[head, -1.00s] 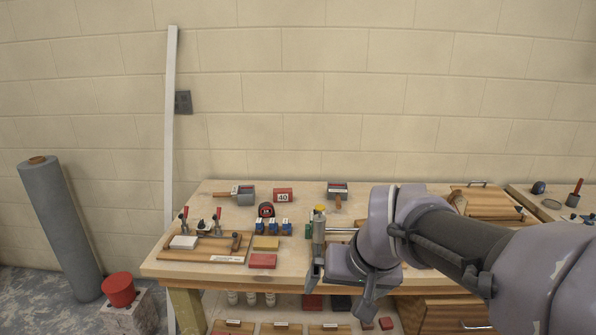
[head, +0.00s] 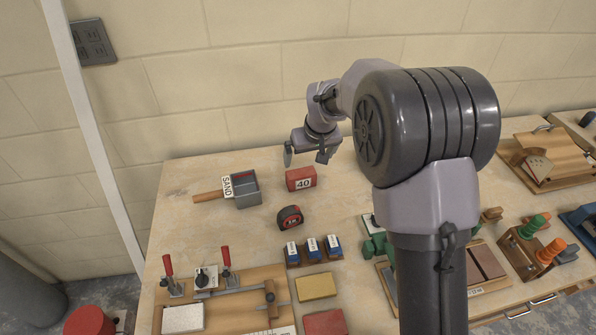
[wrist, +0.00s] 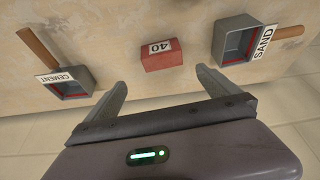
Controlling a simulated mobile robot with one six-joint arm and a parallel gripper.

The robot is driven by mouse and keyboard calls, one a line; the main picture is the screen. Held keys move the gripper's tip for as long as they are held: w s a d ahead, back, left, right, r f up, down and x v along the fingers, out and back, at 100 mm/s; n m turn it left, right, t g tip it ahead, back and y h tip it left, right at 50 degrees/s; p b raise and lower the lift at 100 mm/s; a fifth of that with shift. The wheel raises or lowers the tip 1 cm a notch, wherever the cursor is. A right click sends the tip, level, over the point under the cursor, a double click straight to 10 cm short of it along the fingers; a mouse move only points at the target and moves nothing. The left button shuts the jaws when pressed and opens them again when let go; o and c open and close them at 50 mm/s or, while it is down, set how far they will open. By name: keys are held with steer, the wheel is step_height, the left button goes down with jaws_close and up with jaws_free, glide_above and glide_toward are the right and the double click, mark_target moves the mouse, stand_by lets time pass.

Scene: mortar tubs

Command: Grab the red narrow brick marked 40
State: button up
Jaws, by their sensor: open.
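The red narrow brick marked 40 (head: 300,178) stands on the workbench near its back edge, with a white label on its front face. In the wrist view the brick (wrist: 162,57) lies ahead of my gripper, roughly between the lines of the two fingers and apart from them. My gripper (wrist: 161,83) is open and empty. In the head view my gripper (head: 305,155) is above and behind the brick, near the wall. Nothing hides the brick.
A grey scoop labelled SAND (head: 244,188) lies left of the brick; one labelled CEMENT (wrist: 70,85) shows in the wrist view on the brick's other side. The wall is close behind.

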mark_target(301, 173)
steer(key=b+x, duration=0.2)
steer(key=x, duration=0.6)
steer(key=shift+s, duration=0.15)
steer(key=x, duration=0.1)
steer(key=b+x, duration=0.1)
steer(key=x, duration=0.1)
steer(key=b+x, duration=0.1)
steer(key=x, duration=0.1)
steer(key=shift+a+f, duration=0.2)
steer(key=shift+a, duration=0.1)
steer(key=shift+r, duration=0.15)
steer(key=shift+c, duration=0.9)
steer(key=c, duration=1.6)
